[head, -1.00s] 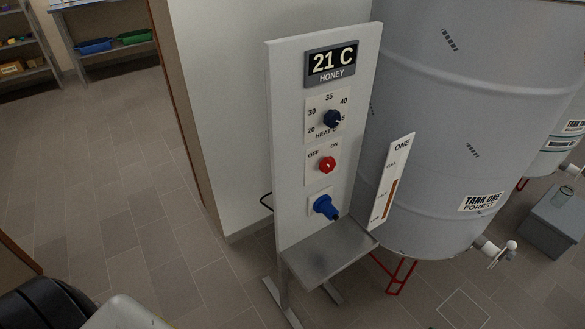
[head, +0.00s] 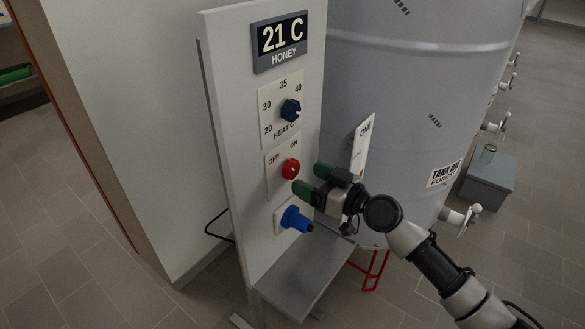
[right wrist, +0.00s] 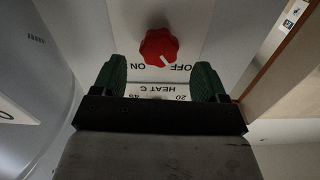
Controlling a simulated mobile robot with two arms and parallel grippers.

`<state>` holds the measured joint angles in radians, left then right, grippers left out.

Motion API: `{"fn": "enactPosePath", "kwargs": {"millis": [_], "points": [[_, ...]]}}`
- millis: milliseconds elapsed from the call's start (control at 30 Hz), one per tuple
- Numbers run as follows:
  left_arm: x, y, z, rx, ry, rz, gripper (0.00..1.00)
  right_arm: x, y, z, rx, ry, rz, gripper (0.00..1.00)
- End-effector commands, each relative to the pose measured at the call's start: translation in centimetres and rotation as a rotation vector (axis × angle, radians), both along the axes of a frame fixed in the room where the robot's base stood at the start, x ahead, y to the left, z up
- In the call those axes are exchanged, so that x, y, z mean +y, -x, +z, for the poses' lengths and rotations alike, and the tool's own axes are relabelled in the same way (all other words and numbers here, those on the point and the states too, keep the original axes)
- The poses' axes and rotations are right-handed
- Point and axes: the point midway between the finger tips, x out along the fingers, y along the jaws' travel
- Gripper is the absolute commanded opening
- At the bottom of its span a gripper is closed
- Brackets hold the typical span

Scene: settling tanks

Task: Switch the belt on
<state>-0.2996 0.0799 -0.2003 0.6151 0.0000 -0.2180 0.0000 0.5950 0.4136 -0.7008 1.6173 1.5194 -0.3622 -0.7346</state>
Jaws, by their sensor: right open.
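The red knob (head: 291,169) sits on a white OFF/ON plate on the upright control panel (head: 235,150). In the right wrist view, upside down, the red knob (right wrist: 159,46) has its white mark towards OFF. My right gripper (head: 313,179) is open and empty, its green fingertips just in front of the panel near the knob. In the wrist view the fingers (right wrist: 160,80) stand apart to either side, with the knob ahead, apparently not touched. My left gripper is out of view. No separate belt can be made out.
Below, a blue plug (head: 295,219) sticks out above a grey shelf (head: 300,278).

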Motion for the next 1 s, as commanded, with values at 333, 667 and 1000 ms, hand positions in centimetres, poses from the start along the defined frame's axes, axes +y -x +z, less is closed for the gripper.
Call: {"fn": "enactPosePath", "kwargs": {"millis": [333,667,1000], "points": [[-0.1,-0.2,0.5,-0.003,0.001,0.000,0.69,3.5,-2.6,0.0,0.001,0.000,-0.001,0.73],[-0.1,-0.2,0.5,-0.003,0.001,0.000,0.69,3.7,-2.7,-0.1,0.002,0.000,-0.001,0.72],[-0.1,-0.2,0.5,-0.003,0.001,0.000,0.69,3.7,-2.7,-0.1,0.001,0.000,-0.001,0.24]]}}
